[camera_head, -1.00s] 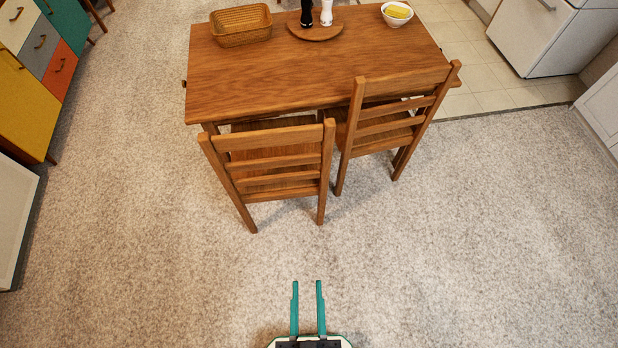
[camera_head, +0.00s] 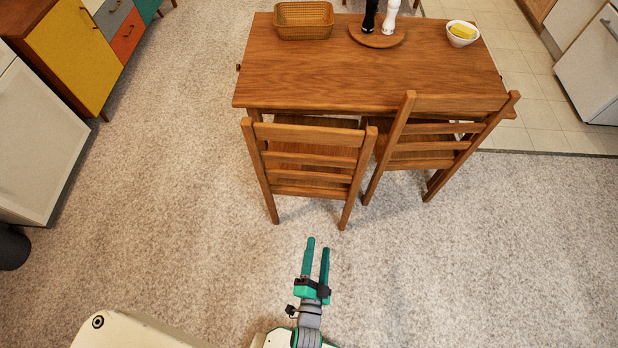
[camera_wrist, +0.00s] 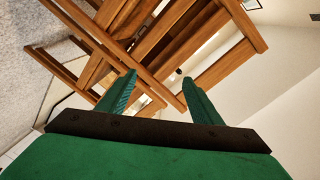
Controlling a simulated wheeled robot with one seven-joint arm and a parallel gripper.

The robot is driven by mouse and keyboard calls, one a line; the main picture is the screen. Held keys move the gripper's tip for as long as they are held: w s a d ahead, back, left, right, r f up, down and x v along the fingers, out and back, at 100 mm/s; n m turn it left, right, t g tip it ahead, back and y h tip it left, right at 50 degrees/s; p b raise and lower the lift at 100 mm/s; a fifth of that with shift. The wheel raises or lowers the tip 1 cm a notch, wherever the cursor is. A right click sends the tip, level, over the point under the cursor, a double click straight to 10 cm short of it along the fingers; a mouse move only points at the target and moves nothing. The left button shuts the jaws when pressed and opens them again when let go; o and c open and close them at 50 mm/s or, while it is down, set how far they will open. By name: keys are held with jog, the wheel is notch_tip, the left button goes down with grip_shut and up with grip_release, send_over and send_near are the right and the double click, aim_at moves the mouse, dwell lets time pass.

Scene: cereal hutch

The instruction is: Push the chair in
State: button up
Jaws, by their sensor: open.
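Two wooden chairs stand at the near long side of a wooden table (camera_head: 370,75). The left chair (camera_head: 308,160) has its slatted back toward me, with its seat partly under the table edge. The right chair (camera_head: 440,132) stands at an angle, its back turned toward the lower right and its seat partly hidden by its slats. My gripper (camera_head: 318,245) is open and empty, with two green fingers, just in front of the left chair and apart from it in the head view. In the wrist view, wooden chair slats (camera_wrist: 185,45) show beyond my open fingers.
On the table are a wicker basket (camera_head: 304,20), a round wooden board (camera_head: 377,38) with a black and a white shaker, and a white bowl (camera_head: 462,34). Cabinets (camera_head: 75,50) stand at the left. Carpet is clear around the chairs' near side.

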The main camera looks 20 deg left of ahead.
aim_at(308, 178)
jog(key=w+a+f+m+y, duration=0.1)
jog(key=w+a+f+m, duration=0.3)
jog(key=w, duration=0.3)
jog(key=w+a+f+m, duration=0.3)
jog(key=w+a, duration=0.2)
jog(key=w, duration=0.1)
jog(key=shift+t, duration=0.3)
jog(key=x, duration=1.6)
jog(key=shift+w+a+f, duration=0.15)
grip_shut()
